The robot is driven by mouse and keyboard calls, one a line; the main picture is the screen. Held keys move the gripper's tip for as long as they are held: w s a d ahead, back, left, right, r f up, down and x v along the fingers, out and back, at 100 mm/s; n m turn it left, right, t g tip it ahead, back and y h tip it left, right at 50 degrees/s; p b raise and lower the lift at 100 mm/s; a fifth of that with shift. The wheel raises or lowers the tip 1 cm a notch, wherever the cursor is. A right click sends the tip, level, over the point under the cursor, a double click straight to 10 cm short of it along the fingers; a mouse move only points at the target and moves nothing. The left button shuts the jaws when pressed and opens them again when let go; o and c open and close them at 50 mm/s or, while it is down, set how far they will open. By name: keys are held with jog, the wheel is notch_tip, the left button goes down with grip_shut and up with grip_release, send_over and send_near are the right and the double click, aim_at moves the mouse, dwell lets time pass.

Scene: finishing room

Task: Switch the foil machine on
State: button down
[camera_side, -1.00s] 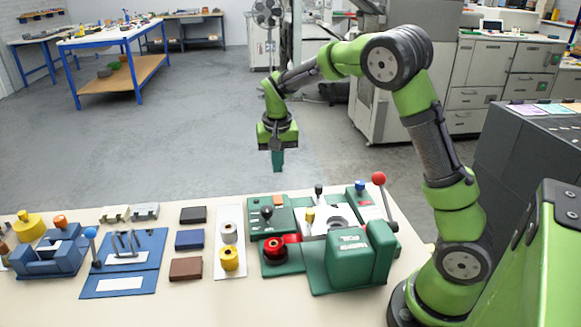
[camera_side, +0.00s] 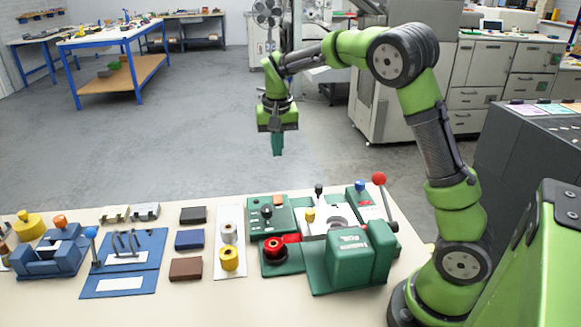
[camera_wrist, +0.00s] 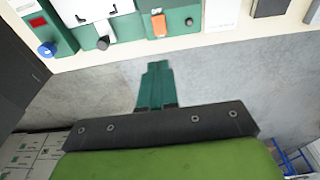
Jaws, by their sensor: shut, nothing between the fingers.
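The foil machine (camera_side: 352,256) is green and stands at the right part of the near bench. An orange switch (camera_side: 278,200) sits on its green panel at the back left, and it also shows in the wrist view (camera_wrist: 158,25), at the top. I cannot tell which way the switch is set. My gripper (camera_side: 278,153) is shut and empty, with green fingers pointing down. It hangs in the air above and beyond the bench's back edge, apart from the machine. In the wrist view its fingertips (camera_wrist: 157,66) lie below the orange switch.
A red-knobbed lever (camera_side: 378,179) rises at the machine's right. A blue knob (camera_side: 360,186) and a black knob (camera_side: 318,188) stand at its back. Foil rolls (camera_side: 229,258), coloured blocks (camera_side: 189,239) and blue fixtures (camera_side: 124,262) lie left. The air around my gripper is free.

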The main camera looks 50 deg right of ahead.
aim_at(278, 196)
jog(key=f, duration=0.4)
jog(key=d+f, duration=0.1)
jog(key=f, duration=0.4)
jog(key=w+f, duration=0.1)
jog(key=f, duration=0.4)
jog(key=shift+d, duration=0.15)
jog(key=shift+w+f, duration=0.15)
jog(key=shift+f, duration=0.1)
jog(key=shift+s+a+r, duration=0.15)
jog(key=shift+s+a, duration=0.45)
jog(key=shift+r, duration=0.15)
